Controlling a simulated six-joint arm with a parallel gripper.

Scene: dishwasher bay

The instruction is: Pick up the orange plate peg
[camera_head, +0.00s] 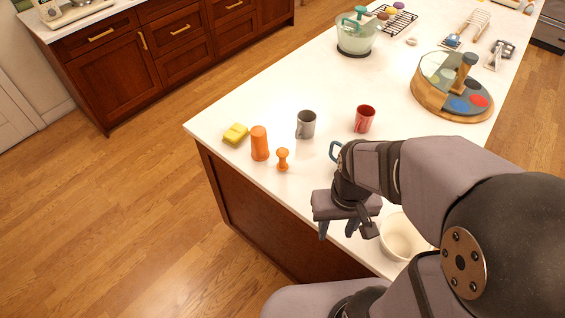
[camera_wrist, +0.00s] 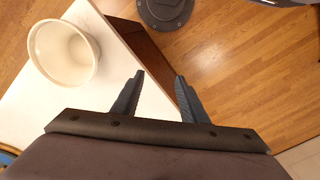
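The orange plate peg (camera_head: 282,159) stands upright on the white island counter (camera_head: 240,105) near its front-left edge. It is small, with a narrow waist and wider ends. A taller orange cup (camera_head: 259,143) stands just left of it. My gripper (camera_head: 337,229) is to the right of the peg and nearer the camera, over the counter's front edge. In the wrist view my gripper (camera_wrist: 158,85) has its two fingers apart with nothing between them. The peg does not show in the wrist view.
A yellow sponge (camera_head: 236,134), a grey mug (camera_head: 306,124) and a red mug (camera_head: 364,119) stand near the peg. A cream bowl (camera_head: 402,238) is right of my gripper; it also shows in the wrist view (camera_wrist: 63,53). A round wooden board (camera_head: 452,88) sits farther back.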

